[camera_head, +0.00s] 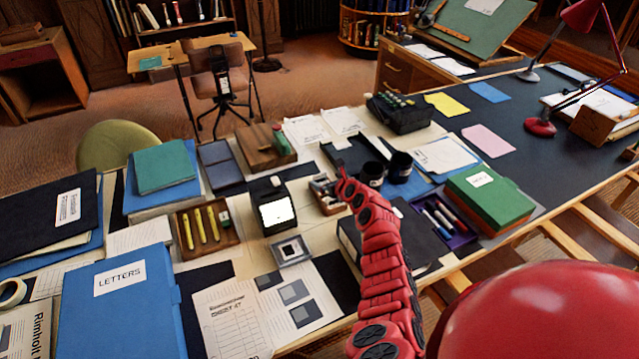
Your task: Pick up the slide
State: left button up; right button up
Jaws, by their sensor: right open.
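A small square slide (290,251) with a pale frame and dark centre lies flat on the table, just in front of a black viewer (276,211) with a bright white screen. My red right arm reaches in from the lower right. My right gripper (334,160) is at its far end, beyond the slide and to its right, apart from it. It is open, and I see nothing held in it; its fingers are small and dark against dark things. My left gripper is not in view.
A wooden tray (226,238) with yellow markers lies left of the viewer. A small box of items (322,186) and black cups (372,174) stand by my right arm. Printed sheets (262,312) lie in front of the slide. A blue letters folder (125,322) is at left.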

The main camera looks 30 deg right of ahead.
aim_at(320, 175)
jog(key=shift+w+d+f, duration=0.2)
jog(key=shift+w, duration=0.25)
jog(key=b+x, duration=0.2)
jog(key=x, duration=0.1)
jog(key=shift+w+d+f+b, duration=0.1)
jog(key=shift+w+d+b, duration=0.1)
jog(key=shift+w+b, duration=0.2)
jog(key=shift+w, duration=0.4)
jog(key=c, duration=1.4)
